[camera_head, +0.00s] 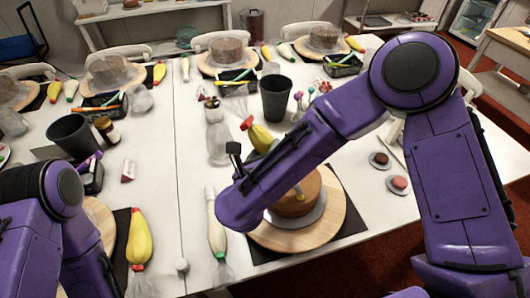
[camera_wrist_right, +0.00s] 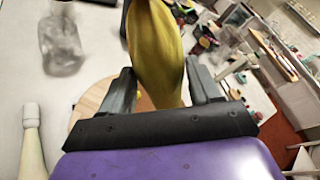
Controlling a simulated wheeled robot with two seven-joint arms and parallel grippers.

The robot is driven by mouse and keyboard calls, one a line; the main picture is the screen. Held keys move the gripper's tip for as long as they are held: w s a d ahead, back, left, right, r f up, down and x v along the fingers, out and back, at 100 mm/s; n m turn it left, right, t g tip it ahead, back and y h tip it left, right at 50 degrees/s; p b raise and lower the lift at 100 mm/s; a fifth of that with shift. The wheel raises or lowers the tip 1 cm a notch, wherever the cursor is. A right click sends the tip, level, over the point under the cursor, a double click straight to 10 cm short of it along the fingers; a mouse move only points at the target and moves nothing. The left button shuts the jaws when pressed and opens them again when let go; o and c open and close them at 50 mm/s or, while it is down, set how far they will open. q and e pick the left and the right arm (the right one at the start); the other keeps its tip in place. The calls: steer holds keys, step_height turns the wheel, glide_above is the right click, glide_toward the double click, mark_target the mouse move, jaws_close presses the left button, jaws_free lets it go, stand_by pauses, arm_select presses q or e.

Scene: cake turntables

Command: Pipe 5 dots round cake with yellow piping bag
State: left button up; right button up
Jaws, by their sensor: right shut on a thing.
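A yellow piping bag (camera_head: 261,138) shows behind my right forearm in the head view. It fills the upper middle of the right wrist view (camera_wrist_right: 155,45), between the two fingers of my right gripper (camera_wrist_right: 158,88), which is shut on it. The brown cake (camera_head: 300,201) stands on a grey plate over a round wooden turntable (camera_head: 338,222). My forearm hides its left and back parts. A small yellowish spot shows on the cake's top; I cannot tell whether it is a dot or the nozzle. My left arm shows at the lower left, its gripper out of view.
A white piping bag (camera_head: 216,228) lies left of the turntable. A clear bottle (camera_head: 217,133) and a dark cup (camera_head: 276,97) stand behind. Another yellow piping bag (camera_head: 139,238) lies at left. Small dishes (camera_head: 398,184) lie right. Bare table shows along the middle seam.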

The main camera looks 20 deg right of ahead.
step_height(320, 180, up, 2)
steer(key=shift+r+p, duration=0.1)
steer(key=shift+p, duration=0.4)
steer(key=w+d+f+p, duration=0.1)
steer(key=w+d+f, duration=0.3)
steer(key=w+d, duration=0.1)
steer(key=shift+d, duration=0.75)
steer(key=shift+w, duration=0.1)
steer(key=shift+a+r, duration=0.1)
steer(key=shift+r, duration=0.05)
steer(key=shift+d, duration=0.2)
